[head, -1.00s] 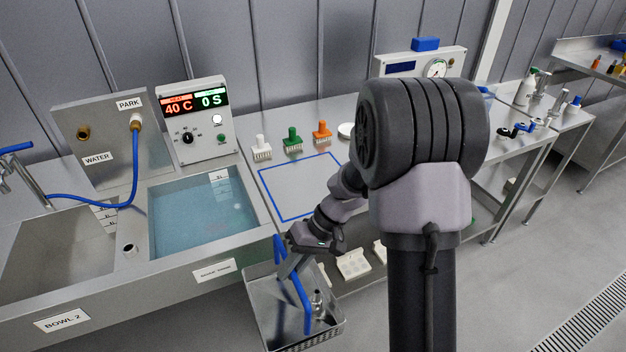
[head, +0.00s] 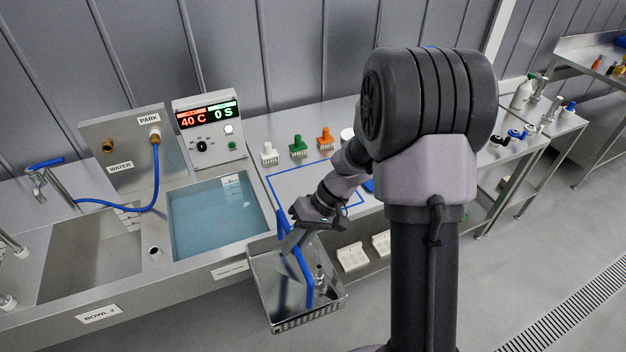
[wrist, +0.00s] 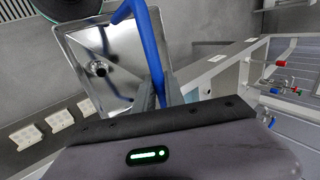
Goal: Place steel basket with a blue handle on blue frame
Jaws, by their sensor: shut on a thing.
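The steel basket (head: 268,296) hangs by its blue handle (head: 304,275) from my gripper (head: 290,240), in front of the counter edge in the head view. My gripper is shut on the blue handle; in the wrist view the fingers (wrist: 161,95) close around the handle (wrist: 146,45). The basket (wrist: 85,40) holds a small metal fitting (wrist: 98,68). The blue frame (head: 285,178) is a rectangle outline on the counter, behind and above the basket in the picture. My arm covers part of its right side.
A water-filled basin (head: 215,220) lies left of the frame, with a control box (head: 208,130) behind it. White blocks (head: 352,257) sit on a lower shelf. The inside of the frame looks clear where visible.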

